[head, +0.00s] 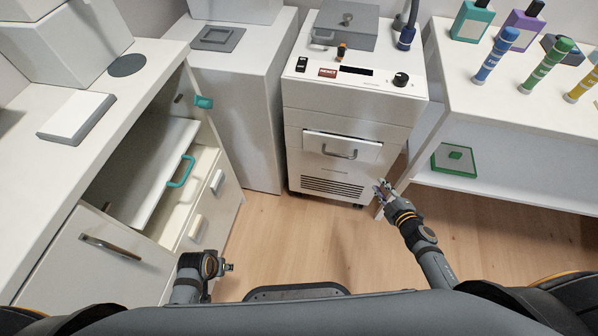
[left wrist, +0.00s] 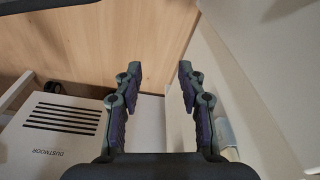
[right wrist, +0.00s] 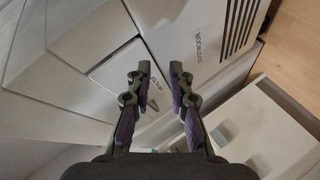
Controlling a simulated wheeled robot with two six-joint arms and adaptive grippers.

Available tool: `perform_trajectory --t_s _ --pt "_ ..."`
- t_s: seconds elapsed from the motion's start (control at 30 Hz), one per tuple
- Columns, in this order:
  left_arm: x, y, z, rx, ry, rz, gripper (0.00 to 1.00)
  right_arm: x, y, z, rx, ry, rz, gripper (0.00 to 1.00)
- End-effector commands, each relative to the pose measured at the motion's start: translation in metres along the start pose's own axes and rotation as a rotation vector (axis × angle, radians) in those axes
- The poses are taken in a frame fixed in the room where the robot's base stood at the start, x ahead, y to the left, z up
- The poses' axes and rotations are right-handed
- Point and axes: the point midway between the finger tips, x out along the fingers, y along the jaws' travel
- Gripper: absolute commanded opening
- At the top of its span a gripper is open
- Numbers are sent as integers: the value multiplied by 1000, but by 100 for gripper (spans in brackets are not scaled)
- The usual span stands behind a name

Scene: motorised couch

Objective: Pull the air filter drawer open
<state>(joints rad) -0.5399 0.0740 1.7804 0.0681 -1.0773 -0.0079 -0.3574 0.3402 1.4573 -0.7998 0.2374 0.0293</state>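The white machine (head: 348,112) stands at the middle back. Its air filter drawer (head: 318,141) is a panel on the front with a grey bar handle (head: 340,154); the panel appears to stand slightly proud of the front. My right gripper (head: 381,186) is just right of the machine's lower front, apart from the handle. In the right wrist view my right gripper (right wrist: 159,72) is open and empty, with the drawer panel (right wrist: 118,66) behind its fingers; the handle is partly hidden there. My left gripper (head: 230,267) is low at the left, open and empty in the left wrist view (left wrist: 159,72).
Wooden floor (head: 290,240) in front is free.

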Motion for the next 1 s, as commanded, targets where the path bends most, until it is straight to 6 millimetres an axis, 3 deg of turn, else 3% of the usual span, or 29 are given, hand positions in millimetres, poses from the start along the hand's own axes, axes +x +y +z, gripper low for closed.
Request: perform_trajectory --t_s 0.03,0.2,0.3,0.57,1.0 --pt "15 5 -4 5 13 11 40 17 -8 -11 -110 96 27 20" --pt "-22 16 -14 20 24 34 40 20 10 -74 -380 310 77 20" --pt "-36 19 -15 25 26 40 40 17 14 -91 -452 361 87 20" --pt "-45 20 -16 27 25 41 40 22 20 -101 -469 373 94 20" --pt "-32 23 -18 25 68 55 40 101 18 -131 -466 372 92 20"
